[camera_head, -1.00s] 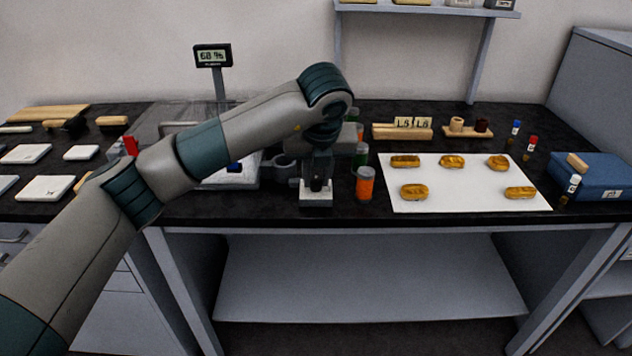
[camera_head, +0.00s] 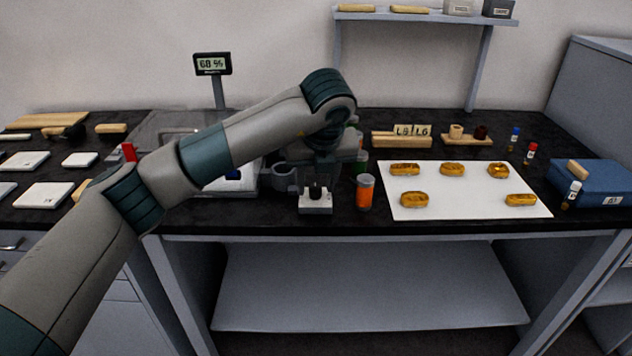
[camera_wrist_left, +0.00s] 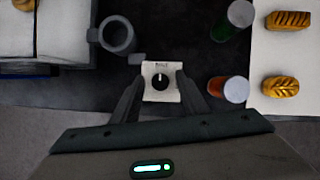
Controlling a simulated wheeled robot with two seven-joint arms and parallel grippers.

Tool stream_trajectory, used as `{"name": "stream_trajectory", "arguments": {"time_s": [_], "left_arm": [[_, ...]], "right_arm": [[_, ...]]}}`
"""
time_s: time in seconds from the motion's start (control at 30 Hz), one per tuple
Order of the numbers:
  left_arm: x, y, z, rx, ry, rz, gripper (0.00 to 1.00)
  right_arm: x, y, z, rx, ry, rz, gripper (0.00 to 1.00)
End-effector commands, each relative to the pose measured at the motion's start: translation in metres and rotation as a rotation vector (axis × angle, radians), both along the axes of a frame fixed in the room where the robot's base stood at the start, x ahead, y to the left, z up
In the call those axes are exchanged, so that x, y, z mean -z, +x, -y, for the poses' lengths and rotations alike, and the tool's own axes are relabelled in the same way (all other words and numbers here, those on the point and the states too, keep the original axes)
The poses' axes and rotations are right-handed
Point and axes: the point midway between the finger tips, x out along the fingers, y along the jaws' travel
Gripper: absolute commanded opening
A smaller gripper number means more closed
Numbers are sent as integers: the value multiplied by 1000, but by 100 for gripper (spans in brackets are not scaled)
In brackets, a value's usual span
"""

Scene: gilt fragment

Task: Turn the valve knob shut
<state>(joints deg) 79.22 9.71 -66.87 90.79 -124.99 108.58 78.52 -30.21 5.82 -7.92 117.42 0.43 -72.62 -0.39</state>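The valve knob (camera_head: 316,192) is a small round black knob on a white block (camera_head: 314,206) near the table's front edge. In the left wrist view the knob (camera_wrist_left: 160,81) carries a white pointer line that points up the picture, and the label on its block is too small to read. My left gripper (camera_wrist_left: 160,76) is open, its two dark fingers apart on either side of the block. No contact with the knob shows. In the head view the gripper is mostly hidden behind my own wrist. My right gripper is in neither view.
An orange jar (camera_head: 365,192) stands close to the right of the block, with a green jar (camera_wrist_left: 232,20) behind it. A grey ring-shaped holder (camera_wrist_left: 117,35) is at the left. A white sheet (camera_head: 465,208) with several golden pieces lies further right.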

Motion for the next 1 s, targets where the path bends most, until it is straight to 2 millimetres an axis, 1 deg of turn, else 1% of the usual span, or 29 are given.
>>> {"name": "stream_trajectory", "arguments": {"time_s": [0.17, 0.37, 0.57, 0.8, 1.0], "left_arm": [[-2, -1, 1, 1, 0, 0, 40], [-16, -7, 2, 2, -1, 1, 40], [-45, -18, 4, 3, -1, 2, 40], [-91, -36, 7, 1, 0, 4, 40], [-124, -49, 10, 1, 1, 4, 40]], "right_arm": [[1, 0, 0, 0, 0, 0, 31], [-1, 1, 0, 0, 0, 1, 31], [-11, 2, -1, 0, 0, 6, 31], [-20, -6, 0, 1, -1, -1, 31], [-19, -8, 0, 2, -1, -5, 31]]}}
